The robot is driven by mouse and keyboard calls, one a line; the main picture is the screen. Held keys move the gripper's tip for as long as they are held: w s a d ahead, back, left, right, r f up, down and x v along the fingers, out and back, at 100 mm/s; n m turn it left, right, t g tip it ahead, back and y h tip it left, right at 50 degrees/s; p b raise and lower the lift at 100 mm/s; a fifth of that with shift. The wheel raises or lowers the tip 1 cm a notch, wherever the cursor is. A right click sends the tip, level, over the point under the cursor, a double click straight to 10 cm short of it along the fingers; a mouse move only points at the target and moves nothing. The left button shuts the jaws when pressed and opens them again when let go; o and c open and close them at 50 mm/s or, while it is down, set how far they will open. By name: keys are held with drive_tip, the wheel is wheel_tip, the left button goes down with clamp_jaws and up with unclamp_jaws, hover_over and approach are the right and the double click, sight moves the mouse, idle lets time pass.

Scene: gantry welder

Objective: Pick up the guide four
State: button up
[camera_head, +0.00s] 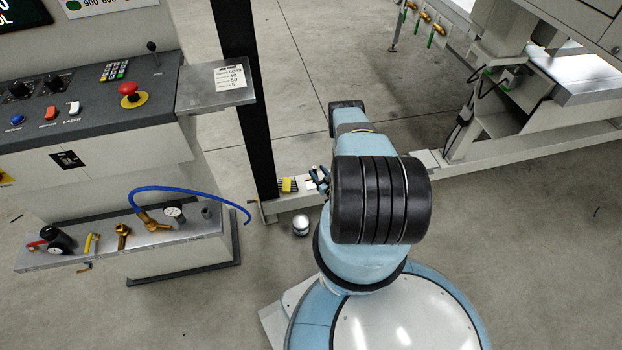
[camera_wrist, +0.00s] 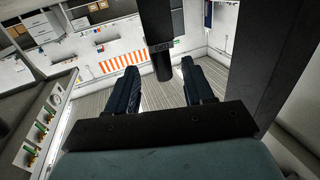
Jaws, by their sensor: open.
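No object that I can surely identify as guide four shows. A row of brass pieces with green ends (camera_head: 425,25) hangs on a pale panel at the top right of the head view, and similar green-marked pieces (camera_wrist: 40,132) sit on a panel at the left of the wrist view; I cannot tell whether guide four is among them. My gripper (camera_wrist: 159,66) is open in the wrist view, with two dark blue fingers wide apart and nothing between them. A black labelled post (camera_wrist: 160,45) stands beyond the gap. In the head view my arm hides much of the middle.
A control console (camera_head: 110,110) with a red stop button (camera_head: 129,90) stands at the left. A lower metal shelf (camera_head: 150,244) holds brass fittings and a blue hose (camera_head: 190,192). A black upright (camera_head: 240,90) stands beside it. A pale beam (camera_head: 540,145) crosses the right. Concrete floor lies open behind.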

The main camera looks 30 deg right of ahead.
drive_tip(key=shift+w+a+f, duration=0.1)
drive_tip(key=shift+w+a, duration=0.05)
drive_tip(key=shift+w, duration=1.2)
drive_tip(key=shift+w+a+f, duration=0.1)
drive_tip(key=shift+w, duration=1.25)
drive_tip(key=shift+r, duration=0.1)
clamp_jaws()
